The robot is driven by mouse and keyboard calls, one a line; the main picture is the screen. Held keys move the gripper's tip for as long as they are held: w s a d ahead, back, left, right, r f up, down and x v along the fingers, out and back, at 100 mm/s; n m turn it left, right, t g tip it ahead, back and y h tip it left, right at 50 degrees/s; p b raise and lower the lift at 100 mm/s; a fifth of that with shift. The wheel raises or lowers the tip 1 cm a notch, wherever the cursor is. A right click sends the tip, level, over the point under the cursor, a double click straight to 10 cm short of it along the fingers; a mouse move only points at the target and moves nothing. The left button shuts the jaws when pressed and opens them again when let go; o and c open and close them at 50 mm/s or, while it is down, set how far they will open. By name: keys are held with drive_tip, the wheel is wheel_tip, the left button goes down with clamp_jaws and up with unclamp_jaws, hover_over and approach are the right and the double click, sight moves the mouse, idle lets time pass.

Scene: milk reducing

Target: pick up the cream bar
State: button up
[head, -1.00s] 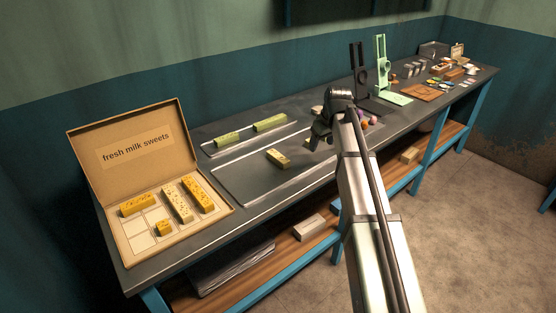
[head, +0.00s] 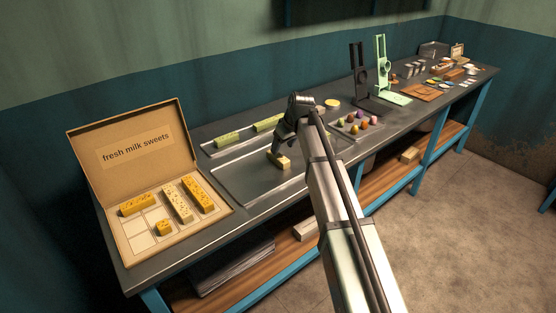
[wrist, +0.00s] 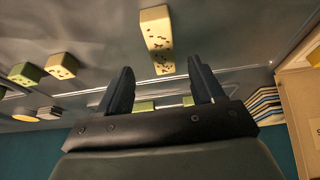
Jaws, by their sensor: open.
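The cream bar (head: 285,164) lies on the flat metal tray (head: 235,180) in the middle of the near table; part of it is hidden behind my gripper in the head view. In the wrist view the cream bar (wrist: 156,35) is pale with brown specks on one face and lies beyond my fingertips, roughly in line with the gap between them. My gripper (head: 278,150) is just above the bar, pointing down. In the wrist view my gripper (wrist: 160,80) is open with nothing between its fingers.
An open box labelled "fresh milk sweets" (head: 110,225) holds several yellow bars at the left. A narrow tray (head: 212,152) with green bars (head: 228,138) lies behind. A tray of small coloured sweets (head: 355,126) and two upright stands (head: 381,65) are to the right.

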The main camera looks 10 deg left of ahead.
sight(279, 156)
drive_tip(key=shift+x, duration=2.85)
drive_tip(key=shift+s+f, duration=0.15)
drive_tip(key=shift+f, duration=0.1)
drive_tip(key=shift+c, duration=0.5)
drive_tip(key=c, duration=1)
